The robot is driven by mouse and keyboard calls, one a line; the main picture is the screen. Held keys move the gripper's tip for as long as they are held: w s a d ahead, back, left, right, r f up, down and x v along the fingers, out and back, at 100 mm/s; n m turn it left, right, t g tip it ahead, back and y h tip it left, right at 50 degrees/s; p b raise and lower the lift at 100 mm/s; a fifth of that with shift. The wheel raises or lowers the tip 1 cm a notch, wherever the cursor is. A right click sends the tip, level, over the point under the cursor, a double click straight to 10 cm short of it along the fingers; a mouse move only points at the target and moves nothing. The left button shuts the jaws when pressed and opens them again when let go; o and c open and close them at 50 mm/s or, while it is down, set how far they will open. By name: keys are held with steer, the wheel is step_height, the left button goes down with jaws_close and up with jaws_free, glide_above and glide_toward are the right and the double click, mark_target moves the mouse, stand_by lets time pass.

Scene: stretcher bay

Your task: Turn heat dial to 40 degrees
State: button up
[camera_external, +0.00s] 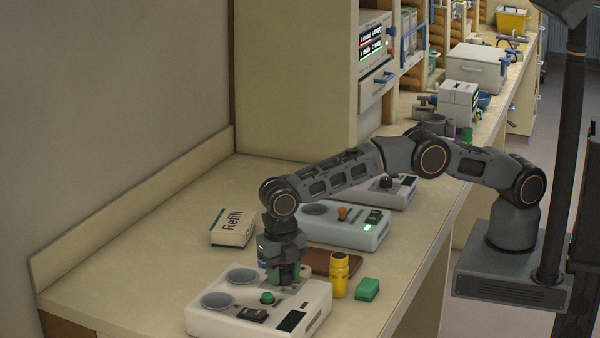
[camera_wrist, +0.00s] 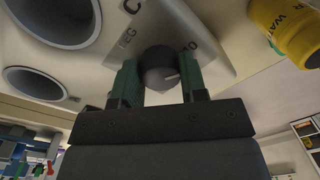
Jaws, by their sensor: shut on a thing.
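The heat dial (camera_wrist: 158,62) is a dark round knob with a light pointer line, seen in the wrist view. It sits on a pale unit (camera_external: 205,323) at the front of the bench in the external view. My gripper (camera_wrist: 157,78) has its green fingers shut on the dial, one on each side. The pointer line points to the right in the wrist view, below a partly readable marking that looks like "10". In the external view my gripper (camera_external: 286,278) reaches down onto the unit's back right part and hides the dial. The dark display (camera_external: 291,321) is unreadable.
A yellow bottle (camera_external: 339,274) and a green block (camera_external: 367,289) stand close at right. A Refill box (camera_external: 232,227) and another unit (camera_external: 340,235) stand behind. The left bench is clear.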

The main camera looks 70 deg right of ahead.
mark_target(281, 273)
steer(key=o, duration=0.9)
steer(key=shift+w+a+r+p, duration=0.15)
steer(key=shift+r+p, duration=0.75)
steer(key=shift+r, duration=2.6)
steer(key=shift+a+r+p, duration=0.1)
steer(key=shift+r+p, duration=0.75)
steer(key=shift+r, duration=2.6)
